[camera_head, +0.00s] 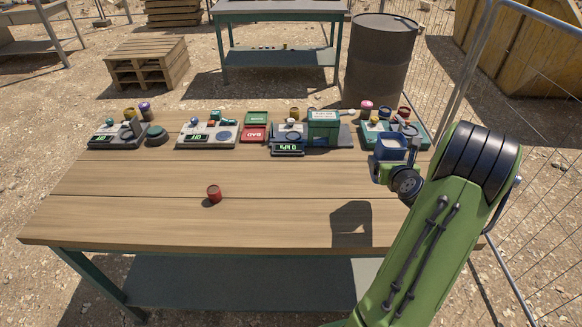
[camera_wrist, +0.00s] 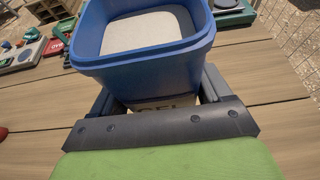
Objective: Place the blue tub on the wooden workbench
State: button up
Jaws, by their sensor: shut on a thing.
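The blue tub (camera_wrist: 145,50) fills the upper middle of the wrist view, upright, with a pale, flat surface showing inside it. In the head view the blue tub (camera_head: 390,147) is at the right side of the workbench. My gripper (camera_wrist: 158,98) is shut on the tub, one finger on each side of its lower part. In the head view my gripper (camera_head: 385,170) is partly hidden by my arm. The wooden workbench (camera_head: 130,215) lies below. A dark shadow falls on its front right boards, apart from the tub, so the tub appears held above the top.
A small red can (camera_head: 214,194) stands left of centre on the bench. Scales (camera_head: 208,135), a green box (camera_head: 323,125), green and red signs (camera_head: 254,126) and a teal tray (camera_head: 425,138) line the back edge. A wire fence (camera_head: 520,130) runs along the right. The front middle is clear.

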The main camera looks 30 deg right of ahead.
jog(key=shift+w+f, duration=0.1)
jog(key=shift+w, duration=0.05)
notch_tip(320, 180, down, 10)
jog(key=b, duration=0.3)
jog(key=shift+b, duration=0.3)
